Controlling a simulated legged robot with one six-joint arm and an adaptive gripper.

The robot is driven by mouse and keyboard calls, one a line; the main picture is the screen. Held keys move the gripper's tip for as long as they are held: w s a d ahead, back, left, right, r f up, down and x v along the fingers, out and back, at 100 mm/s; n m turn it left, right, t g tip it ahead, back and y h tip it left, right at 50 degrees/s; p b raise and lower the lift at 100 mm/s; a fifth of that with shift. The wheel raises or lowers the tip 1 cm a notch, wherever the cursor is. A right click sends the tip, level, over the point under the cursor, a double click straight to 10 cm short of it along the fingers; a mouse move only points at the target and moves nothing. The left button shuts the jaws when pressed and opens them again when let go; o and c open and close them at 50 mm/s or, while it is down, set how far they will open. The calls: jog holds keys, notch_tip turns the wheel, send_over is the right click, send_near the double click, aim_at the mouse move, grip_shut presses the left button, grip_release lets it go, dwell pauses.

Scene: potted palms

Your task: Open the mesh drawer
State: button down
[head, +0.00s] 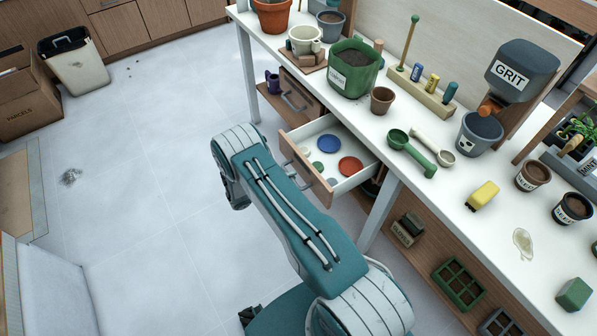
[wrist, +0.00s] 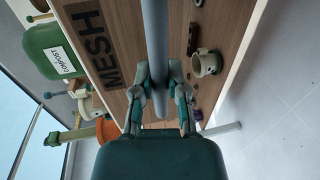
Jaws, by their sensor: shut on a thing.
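The drawer front (wrist: 112,25) marked MESH is wood-coloured and fills much of the wrist view. A grey bar handle (wrist: 155,50) runs across it. My gripper (wrist: 161,100) is shut around this bar, one finger on each side. In the head view a drawer stands pulled out under the bench, its wooden front (head: 318,186) toward my arm. Blue, red and pale discs lie inside its white tray (head: 350,182). My arm hides the gripper and part of that front there, and the label cannot be read in that view.
A second drawer (head: 301,90) with a grey handle sits farther along the bench. The white bench top (head: 440,200) carries a compost tub (head: 353,70), pots and scoops. A bench leg (head: 378,218) stands near my arm. The tiled floor (head: 130,200) at left is mostly clear.

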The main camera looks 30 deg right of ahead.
jog(key=shift+s+a+f, duration=0.1)
jog(key=shift+a+f, duration=0.1)
jog(key=shift+a, duration=0.05)
jog(key=c, duration=0.6)
grip_release()
jog(key=shift+c, duration=0.2)
jog(key=shift+r, duration=0.1)
jog(key=v, duration=1.2)
